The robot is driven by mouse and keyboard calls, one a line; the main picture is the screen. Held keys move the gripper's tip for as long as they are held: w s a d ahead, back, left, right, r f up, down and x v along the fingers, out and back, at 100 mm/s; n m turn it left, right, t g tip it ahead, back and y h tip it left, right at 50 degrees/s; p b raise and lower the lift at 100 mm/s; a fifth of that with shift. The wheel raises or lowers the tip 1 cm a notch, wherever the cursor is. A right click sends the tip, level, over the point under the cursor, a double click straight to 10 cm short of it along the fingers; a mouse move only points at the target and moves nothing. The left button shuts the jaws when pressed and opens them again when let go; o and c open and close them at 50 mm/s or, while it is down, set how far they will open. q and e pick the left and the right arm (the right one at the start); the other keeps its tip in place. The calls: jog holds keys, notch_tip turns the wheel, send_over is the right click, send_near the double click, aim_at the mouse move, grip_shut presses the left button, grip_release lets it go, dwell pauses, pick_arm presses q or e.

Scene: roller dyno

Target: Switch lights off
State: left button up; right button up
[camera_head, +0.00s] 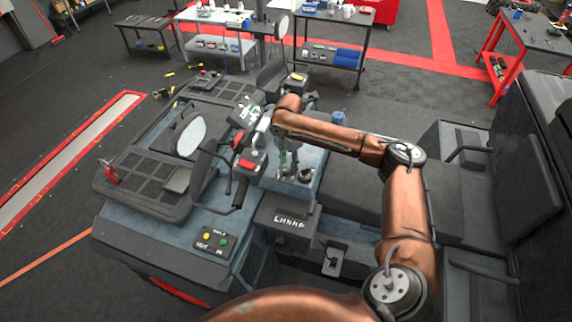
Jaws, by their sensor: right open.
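My right gripper (288,168) hangs down from the end of my copper arm, over the middle of the vehicle's dashboard area. It is open, and I see nothing between its fingers. Just left of it is a dark box with a red part (247,164). A small dark panel (247,112) with white lettering sits farther back. The lettering is too small to read surely, so I cannot tell which control is for the lights. My left gripper is not in view.
A steering wheel (232,185) and a round mirror (190,137) stand left of my gripper. A dark box with white lettering (287,222) is nearer. Dark seats (540,150) fill the right. Work tables (332,40) stand at the back.

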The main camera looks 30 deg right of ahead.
aim_at(286, 169)
jog(key=f, duration=0.1)
jog(key=w+f, duration=0.1)
jog(key=f, duration=0.1)
jog(key=shift+w+f, duration=0.4)
jog(key=shift+s+r, duration=0.25)
jog(key=shift+s, duration=0.2)
jog(key=shift+w+a+f, duration=0.1)
jog(key=shift+w+f, duration=0.1)
jog(key=shift+w, duration=0.1)
jog(key=c, duration=0.4)
jog(key=shift+s+r, duration=0.1)
jog(key=shift+s, duration=0.05)
jog(key=shift+c, duration=1.3)
grip_shut()
